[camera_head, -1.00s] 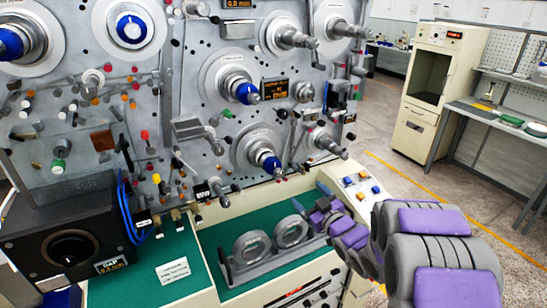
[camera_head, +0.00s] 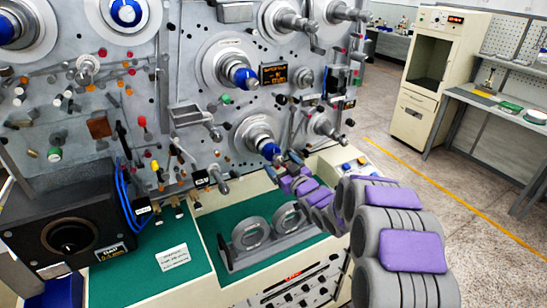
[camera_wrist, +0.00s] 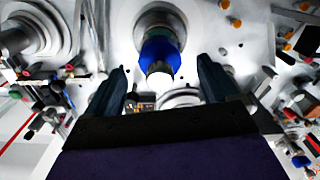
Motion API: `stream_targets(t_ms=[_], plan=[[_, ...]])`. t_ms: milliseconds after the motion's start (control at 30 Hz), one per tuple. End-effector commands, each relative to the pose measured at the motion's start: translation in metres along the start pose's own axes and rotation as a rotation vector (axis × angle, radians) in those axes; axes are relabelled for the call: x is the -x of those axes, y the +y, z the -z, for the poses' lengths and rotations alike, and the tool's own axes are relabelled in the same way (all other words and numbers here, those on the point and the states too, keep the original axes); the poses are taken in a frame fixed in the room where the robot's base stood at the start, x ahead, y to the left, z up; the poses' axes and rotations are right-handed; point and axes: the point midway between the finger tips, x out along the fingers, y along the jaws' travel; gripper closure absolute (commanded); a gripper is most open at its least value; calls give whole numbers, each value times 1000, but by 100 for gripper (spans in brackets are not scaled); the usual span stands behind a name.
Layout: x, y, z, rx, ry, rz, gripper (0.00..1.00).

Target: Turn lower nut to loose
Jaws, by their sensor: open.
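The lower nut (camera_head: 270,151) is the blue piece on the end of the lower spindle (camera_head: 254,138), which sticks out from the grey machine panel. In the wrist view the blue nut (camera_wrist: 160,54) with a white end shows above the middle, between my two dark fingers. My gripper (camera_wrist: 162,70) is open, one finger to each side, with visible gaps to the nut. In the head view my gripper (camera_head: 281,161) is small and dark, right at the nut's front; whether it touches cannot be told there.
Another blue-tipped spindle (camera_head: 240,76) sits above, beside a small display (camera_head: 273,76). A grey stand with two rings (camera_head: 268,236) is on the green surface below. Several knobs and pins cover the panel to the left. Open floor lies at the right.

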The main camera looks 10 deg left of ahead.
Motion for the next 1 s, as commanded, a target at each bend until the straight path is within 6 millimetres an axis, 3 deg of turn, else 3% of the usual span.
stream_targets(t_ms=[200, 400, 867, 1000], plan=[[-31, -1, 1, 1, 3, 1, 12], [-49, 0, 1, 2, 4, 1, 12], [-56, 0, 2, 0, 3, 0, 12], [-56, 0, 2, 1, 3, 0, 26]])
